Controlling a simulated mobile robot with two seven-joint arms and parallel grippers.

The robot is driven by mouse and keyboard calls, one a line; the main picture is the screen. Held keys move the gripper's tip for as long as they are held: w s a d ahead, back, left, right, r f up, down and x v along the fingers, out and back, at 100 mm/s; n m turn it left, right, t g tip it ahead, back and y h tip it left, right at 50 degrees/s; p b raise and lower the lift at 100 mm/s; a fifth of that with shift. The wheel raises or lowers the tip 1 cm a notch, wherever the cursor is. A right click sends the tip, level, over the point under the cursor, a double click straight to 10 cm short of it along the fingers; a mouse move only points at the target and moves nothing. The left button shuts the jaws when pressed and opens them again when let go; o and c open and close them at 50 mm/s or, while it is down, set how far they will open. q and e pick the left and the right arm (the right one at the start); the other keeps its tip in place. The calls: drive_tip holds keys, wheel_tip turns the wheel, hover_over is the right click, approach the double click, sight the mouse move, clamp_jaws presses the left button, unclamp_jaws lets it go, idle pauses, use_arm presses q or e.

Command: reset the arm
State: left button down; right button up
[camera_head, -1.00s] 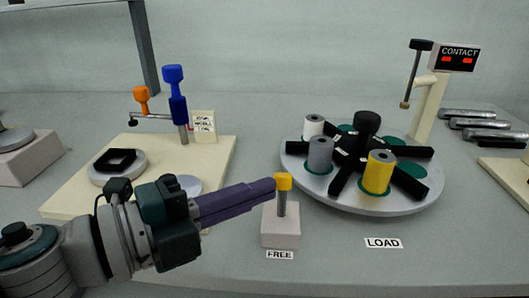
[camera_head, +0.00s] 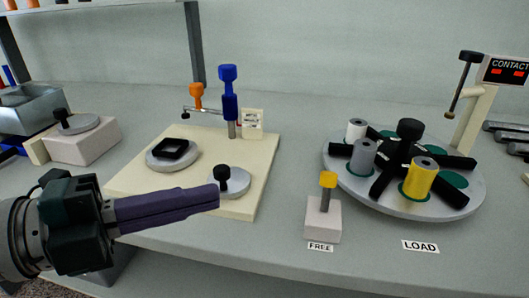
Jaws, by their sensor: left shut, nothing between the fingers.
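My left gripper (camera_head: 216,197) comes in from the lower left, its long purple fingers closed together with nothing between them. Its tips show in front of a round grey disc with a black knob (camera_head: 230,181) on the cream board; I cannot tell whether they touch it. A yellow-topped peg (camera_head: 327,182) stands upright in a pale block (camera_head: 322,219) behind the FREE label, apart from the fingers and to their right. My right gripper is not in view.
The cream board (camera_head: 255,166) carries a black square ring (camera_head: 174,149) and a blue-handled post (camera_head: 230,100). A round turntable (camera_head: 345,178) with grey, white and yellow spools stands at right. A pale block with a knobbed disc (camera_head: 82,143) stands at left. Bare table lies in front.

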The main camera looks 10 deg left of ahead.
use_arm(q)
drive_tip(key=shift+a, duration=0.1)
drive_tip(key=w+a+r+n+t+y+p, duration=0.1)
drive_tip(key=a+r+n+t+y+p, duration=0.1)
drive_tip(key=a+r+n+y+p, duration=0.5)
drive_tip(key=w+a+r+n+t+y+p, duration=0.1)
drive_tip(key=w+r+n+t+y, duration=0.3)
drive_tip(key=n, duration=0.6)
drive_tip(key=s+d+f+n+g+y+p, duration=0.15)
drive_tip(key=s+n+g+p, duration=0.25)
drive_tip(key=s+g, duration=0.5)
drive_tip(key=s+d+f+n+g+p, duration=0.15)
drive_tip(key=s+n+g+p, duration=0.3)
drive_tip(key=s, duration=0.85)
wheel_tip(320, 180, up, 37)
drive_tip(key=p, duration=3.6)
drive_tip(key=shift+w+t, duration=0.35)
drive_tip(key=shift+a+m+y, duration=0.1)
drive_tip(key=shift+m+y, duration=0.15)
